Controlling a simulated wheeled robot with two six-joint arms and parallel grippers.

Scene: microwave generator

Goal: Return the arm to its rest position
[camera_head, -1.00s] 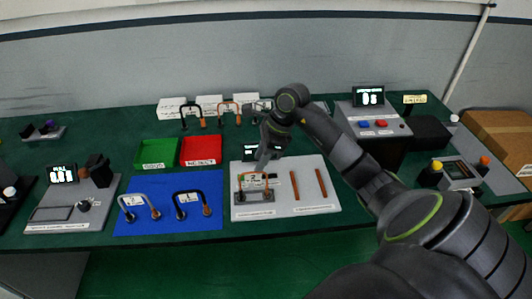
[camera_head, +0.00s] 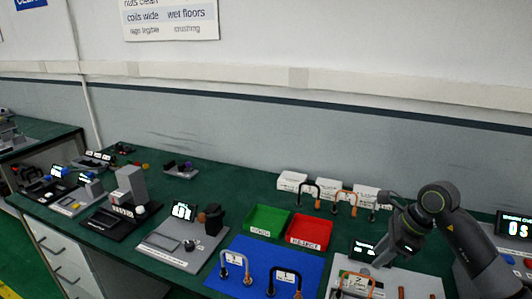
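My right arm comes in from the right edge, and its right gripper (camera_head: 380,261) points down above the back of the light grey fixture plate (camera_head: 419,284), beside a small lit display (camera_head: 363,250). The fingertips are small and dark, so I cannot tell whether they are open or shut. An orange-and-black handle-shaped part (camera_head: 357,281) lies on the plate below the gripper, partly cut off by the lower picture edge. My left gripper is not in view.
A blue mat (camera_head: 262,258) with two U-shaped handle parts lies left of the plate. Behind it are a green bin (camera_head: 267,220) and a red bin (camera_head: 309,231). White blocks (camera_head: 328,190) with more handles stand at the back. Several bench devices (camera_head: 182,237) fill the left side.

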